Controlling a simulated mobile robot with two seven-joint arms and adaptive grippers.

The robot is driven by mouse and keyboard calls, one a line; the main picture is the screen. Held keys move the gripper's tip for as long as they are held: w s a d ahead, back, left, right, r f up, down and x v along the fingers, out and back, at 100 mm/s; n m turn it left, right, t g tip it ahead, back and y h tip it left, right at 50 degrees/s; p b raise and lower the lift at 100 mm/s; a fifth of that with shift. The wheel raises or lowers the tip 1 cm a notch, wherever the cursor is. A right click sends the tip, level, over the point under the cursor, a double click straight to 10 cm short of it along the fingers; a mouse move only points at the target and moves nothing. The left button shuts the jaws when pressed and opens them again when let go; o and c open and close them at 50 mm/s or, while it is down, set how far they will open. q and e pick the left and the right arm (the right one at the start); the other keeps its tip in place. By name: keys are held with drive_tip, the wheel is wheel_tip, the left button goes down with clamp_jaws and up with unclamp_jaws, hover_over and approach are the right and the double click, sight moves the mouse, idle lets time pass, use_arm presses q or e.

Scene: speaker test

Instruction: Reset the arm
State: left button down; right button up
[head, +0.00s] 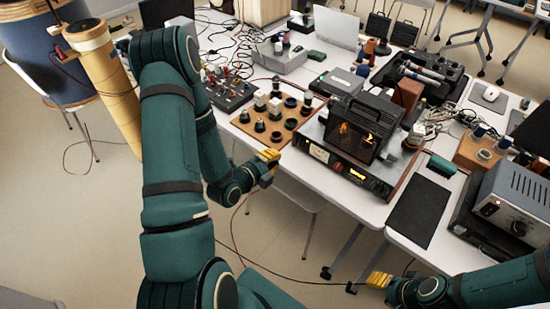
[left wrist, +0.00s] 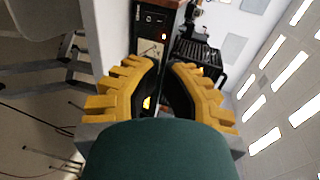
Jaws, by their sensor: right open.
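My left gripper (head: 268,168) has yellow fingers and hangs in front of the table's near edge, close to the wooden board. In the left wrist view its two fingers (left wrist: 163,66) stand a little apart with a narrow gap and nothing between them. My right gripper (head: 378,280) is low at the bottom right, in front of the table's near edge. It is open, its yellow fingers pointing left, and I see nothing in it. Both arms are green; the left one fills the left middle of the head view.
The white table (head: 347,211) holds a wooden board (head: 247,127) with several knobs, a black speaker-like box (head: 362,128) on a wide device (head: 341,168), a black mat (head: 419,213) and a grey amplifier (head: 512,203). A tan cylinder (head: 106,85) stands left of my left arm. The floor (head: 70,220) in front is mostly open.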

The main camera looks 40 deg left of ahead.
idle(0.3)
use_arm(q)
drive_tip(key=s+d+f+n+g+h, duration=0.1)
drive_tip(key=s+d+f+n+g, duration=0.1)
drive_tip(key=d+f+n+g, duration=0.4)
drive_tip(key=s+d+f+n+g+h, duration=0.1)
drive_tip(key=s+d+f+n+g, duration=0.2)
drive_tip(key=d+n, duration=0.6)
drive_tip(key=s+d+f+n+g, duration=0.1)
drive_tip(key=s+d+n+g, duration=0.3)
drive_tip(key=s+d, duration=0.3)
drive_tip(key=shift+d+n+h, duration=0.4)
drive_tip(key=shift+d+n, duration=0.1)
drive_tip(key=shift+n, duration=0.3)
